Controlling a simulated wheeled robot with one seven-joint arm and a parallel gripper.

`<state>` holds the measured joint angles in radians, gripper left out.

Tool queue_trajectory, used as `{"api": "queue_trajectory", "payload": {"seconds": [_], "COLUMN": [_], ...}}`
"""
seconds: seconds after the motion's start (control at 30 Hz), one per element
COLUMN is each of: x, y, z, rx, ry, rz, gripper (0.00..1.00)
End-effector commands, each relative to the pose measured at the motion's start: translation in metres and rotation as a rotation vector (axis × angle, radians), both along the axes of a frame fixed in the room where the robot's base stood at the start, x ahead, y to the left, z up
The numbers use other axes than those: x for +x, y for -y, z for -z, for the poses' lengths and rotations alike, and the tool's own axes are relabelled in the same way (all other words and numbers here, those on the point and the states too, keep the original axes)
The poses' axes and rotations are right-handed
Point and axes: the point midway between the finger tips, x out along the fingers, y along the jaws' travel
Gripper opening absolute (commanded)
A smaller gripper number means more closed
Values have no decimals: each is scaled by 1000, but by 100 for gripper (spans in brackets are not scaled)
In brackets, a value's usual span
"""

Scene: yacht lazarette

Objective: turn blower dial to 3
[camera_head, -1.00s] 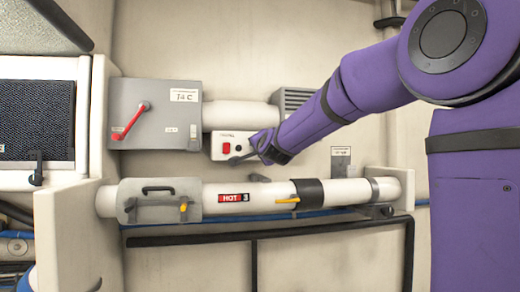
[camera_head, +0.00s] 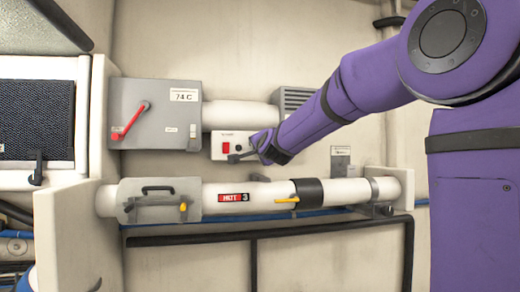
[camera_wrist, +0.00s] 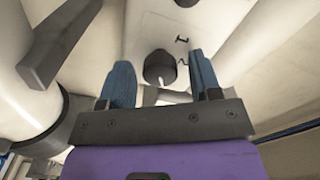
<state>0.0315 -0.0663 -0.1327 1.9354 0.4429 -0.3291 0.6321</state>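The blower dial is a dark round knob (camera_wrist: 160,68) on a pale panel in the wrist view. Small dark marks, apparently numerals, stand to its right; its setting is not readable. My gripper (camera_wrist: 161,74) has its two blue fingers apart, one on each side of the knob, with gaps showing; I cannot tell whether they touch it. In the head view my gripper (camera_head: 238,157) is at the front of a white control box (camera_head: 217,150) with a red switch (camera_head: 226,147). The dial is hidden there behind my gripper and arm.
A grey box (camera_head: 155,130) with a red lever (camera_head: 130,121) and a "74 C" label is at left. Below runs a white pipe (camera_head: 275,195) marked hot, with a yellow lever (camera_head: 286,200). A dark rail (camera_head: 200,238) crosses lower down.

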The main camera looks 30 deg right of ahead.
Motion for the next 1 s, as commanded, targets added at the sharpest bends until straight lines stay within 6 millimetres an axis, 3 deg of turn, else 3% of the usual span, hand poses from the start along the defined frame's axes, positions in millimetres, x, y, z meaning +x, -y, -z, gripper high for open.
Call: {"api": "queue_trajectory", "payload": {"seconds": [0.27,0.7,1.0], "x": [-12,-82,-103], "y": [-3,-25,-32], "z": [-1,-1,0], "rx": [0,0,1], "ry": [2,1,1], "rz": [0,0,0], "gripper": [58,58,58]}}
